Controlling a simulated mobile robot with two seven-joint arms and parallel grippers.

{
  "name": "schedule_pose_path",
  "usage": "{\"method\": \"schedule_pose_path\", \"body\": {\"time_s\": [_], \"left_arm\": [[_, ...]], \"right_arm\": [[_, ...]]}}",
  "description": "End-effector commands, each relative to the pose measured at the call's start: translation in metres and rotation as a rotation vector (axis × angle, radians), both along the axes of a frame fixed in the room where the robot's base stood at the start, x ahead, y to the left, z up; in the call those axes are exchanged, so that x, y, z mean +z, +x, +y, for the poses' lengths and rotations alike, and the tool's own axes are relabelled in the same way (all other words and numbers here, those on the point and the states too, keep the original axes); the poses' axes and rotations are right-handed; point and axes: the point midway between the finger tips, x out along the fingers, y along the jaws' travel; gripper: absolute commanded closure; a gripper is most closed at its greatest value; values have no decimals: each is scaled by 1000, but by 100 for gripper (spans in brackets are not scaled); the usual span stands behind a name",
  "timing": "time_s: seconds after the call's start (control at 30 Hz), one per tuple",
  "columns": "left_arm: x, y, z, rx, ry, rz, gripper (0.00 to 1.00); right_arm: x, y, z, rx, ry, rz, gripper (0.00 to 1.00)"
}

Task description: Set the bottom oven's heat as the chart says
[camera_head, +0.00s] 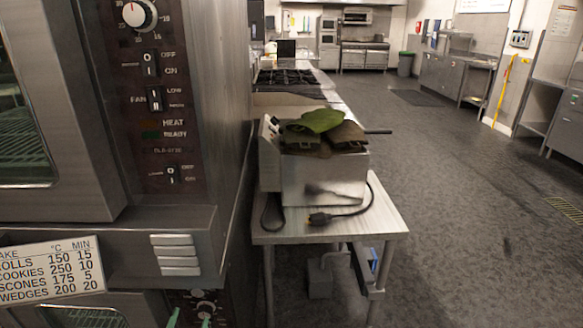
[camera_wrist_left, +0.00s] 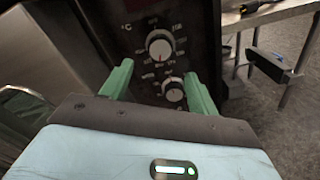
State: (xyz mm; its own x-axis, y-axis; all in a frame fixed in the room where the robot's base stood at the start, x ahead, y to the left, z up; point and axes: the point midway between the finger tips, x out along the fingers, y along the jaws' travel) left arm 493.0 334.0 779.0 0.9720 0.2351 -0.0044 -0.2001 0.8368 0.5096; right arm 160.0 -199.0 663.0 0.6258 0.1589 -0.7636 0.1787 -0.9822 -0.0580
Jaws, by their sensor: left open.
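The bottom oven's control panel (camera_wrist_left: 140,22) fills the middle of the left wrist view. Its upper knob (camera_wrist_left: 160,43), by a "°C" mark, is white-faced with a dark surround; its exact setting is too small to read. A second knob (camera_wrist_left: 173,91) sits below. My left gripper (camera_wrist_left: 158,72) is open, its green fingers either side of the knobs, holding nothing. In the head view its fingertips (camera_head: 190,315) show at the bottom edge before the panel. The chart (camera_head: 50,270) lists °C and MIN: rolls 150, 15; cookies 250, 10; scones 175, 5; wedges 200, 20. My right gripper is out of view.
The top oven (camera_head: 185,110) stands above, with its own knob (camera_head: 140,14) and switches. A metal table (camera_head: 330,225) to the right holds a fryer (camera_head: 325,180) with a loose cord. Open floor (camera_head: 470,230) lies further right.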

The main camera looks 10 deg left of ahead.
Motion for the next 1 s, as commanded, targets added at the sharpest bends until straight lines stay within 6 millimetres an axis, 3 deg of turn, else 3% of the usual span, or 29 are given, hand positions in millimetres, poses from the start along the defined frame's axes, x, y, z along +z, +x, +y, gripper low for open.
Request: {"method": "schedule_pose_path", "body": {"time_s": [0.17, 0.3, 0.5, 0.67, 0.8, 0.9, 0.93, 1.0], "left_arm": [[-24, -27, -8, 35, -293, 48, 40], [-58, -75, -24, 141, -800, 105, 40], [-92, -151, -57, 405, -1567, 123, 40], [-101, -211, -87, 703, -2145, 57, 40], [-95, -255, -109, 1003, -2596, -76, 40], [-88, -278, -120, 1202, -2842, -198, 40], [-86, -284, -122, -1234, 2850, 230, 40], [-81, -293, -127, -1216, 2695, 277, 40]], "right_arm": [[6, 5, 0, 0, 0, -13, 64], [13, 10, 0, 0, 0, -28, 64], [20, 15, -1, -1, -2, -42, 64], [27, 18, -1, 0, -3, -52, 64], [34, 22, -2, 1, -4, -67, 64], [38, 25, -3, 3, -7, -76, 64], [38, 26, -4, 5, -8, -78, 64], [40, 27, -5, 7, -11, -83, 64]]}}
